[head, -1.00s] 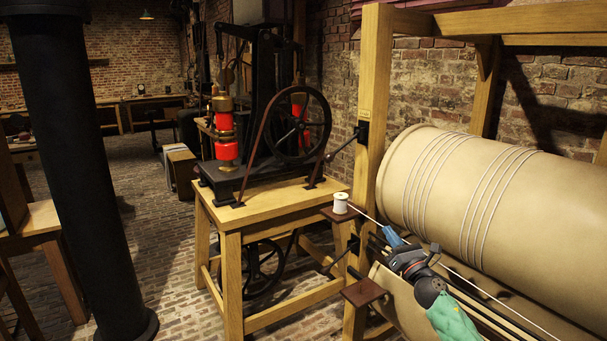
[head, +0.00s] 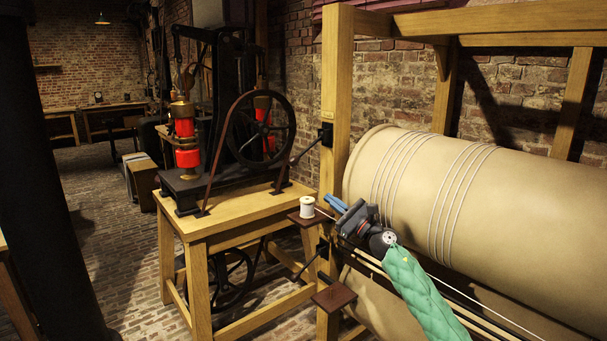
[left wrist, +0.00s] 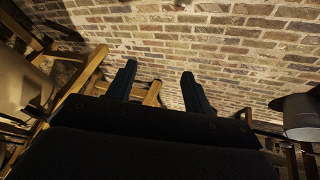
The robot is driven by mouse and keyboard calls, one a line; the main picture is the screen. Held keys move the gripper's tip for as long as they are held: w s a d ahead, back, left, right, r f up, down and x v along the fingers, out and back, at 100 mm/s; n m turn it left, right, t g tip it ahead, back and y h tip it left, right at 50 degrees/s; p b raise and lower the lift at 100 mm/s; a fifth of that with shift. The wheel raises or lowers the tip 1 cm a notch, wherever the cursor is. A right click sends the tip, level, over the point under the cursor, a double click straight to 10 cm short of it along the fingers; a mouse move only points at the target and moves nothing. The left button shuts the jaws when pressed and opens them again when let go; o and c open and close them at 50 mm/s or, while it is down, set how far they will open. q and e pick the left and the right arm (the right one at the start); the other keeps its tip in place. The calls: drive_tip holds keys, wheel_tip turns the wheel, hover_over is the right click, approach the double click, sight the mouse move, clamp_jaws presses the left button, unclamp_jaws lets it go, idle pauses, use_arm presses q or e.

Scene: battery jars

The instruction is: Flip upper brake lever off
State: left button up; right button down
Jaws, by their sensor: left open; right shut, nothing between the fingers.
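The upper brake lever (head: 305,150) is a dark rod on a black bracket on the wooden post. It slants down and left from the bracket, towards the black flywheel. A lower lever (head: 308,264) on the same post slants the same way. My right gripper (head: 335,203), with blue fingertips, is shut and empty. In the picture it is below and right of the upper lever, apart from it, just right of the white spool. My left gripper (left wrist: 158,72) is open and empty in the left wrist view, with a brick wall beyond it.
The white thread spool (head: 307,207) stands on a small brown shelf, its thread running right past my right arm. A large beige drum (head: 490,200) fills the right. A machine with a flywheel (head: 260,130) stands on a wooden table (head: 240,213). A dark column (head: 45,180) stands at left.

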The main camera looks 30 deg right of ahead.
sight(307, 149)
use_arm(q)
drive_tip(key=s+a+r+g+y+p, duration=0.2)
drive_tip(key=a+r+p, duration=0.3)
drive_tip(key=a+r, duration=0.2)
drive_tip(key=shift+s+a+r+n, duration=0.3)
drive_tip(key=shift+s+r, duration=0.1)
drive_tip(key=shift+r, duration=0.7)
use_arm(e)
drive_tip(key=s+a+r+x, duration=0.1)
drive_tip(key=r+x, duration=0.1)
drive_tip(key=x, duration=0.9)
drive_tip(key=shift+r, duration=0.25)
use_arm(q)
drive_tip(key=shift+d+r+p, duration=0.1)
drive_tip(key=shift+p, duration=0.2)
use_arm(e)
drive_tip(key=shift+w+a, duration=0.1)
drive_tip(key=shift+a, duration=0.1)
